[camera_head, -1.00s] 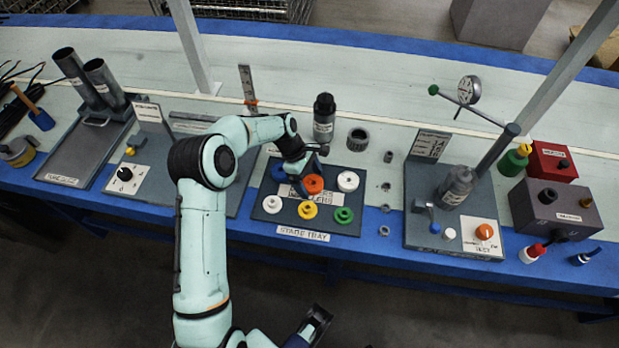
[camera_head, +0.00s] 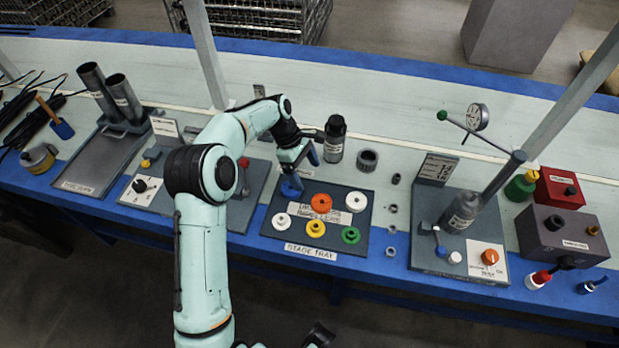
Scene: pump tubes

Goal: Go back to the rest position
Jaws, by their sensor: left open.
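My left gripper (camera_head: 299,160) is open and hangs over the back left part of the stage tray (camera_head: 272,212). It appears to hold nothing. A blue piece (camera_head: 291,188) lies on the tray just below it, partly close to the fingers. An orange wheel (camera_head: 321,203), a white wheel (camera_head: 356,201), another white wheel (camera_head: 282,221), a yellow wheel (camera_head: 316,228) and a green wheel (camera_head: 351,235) lie on the tray. A dark part at the bottom edge (camera_head: 318,336) looks like my right gripper, mostly cut off.
A dark bottle (camera_head: 334,139) and a grey ring (camera_head: 367,160) stand behind the tray. A test stand with a dial gauge (camera_head: 477,117) is to the right. Red (camera_head: 559,188) and grey boxes (camera_head: 560,230) stand farther right. Two grey tubes (camera_head: 97,92) lean at the left.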

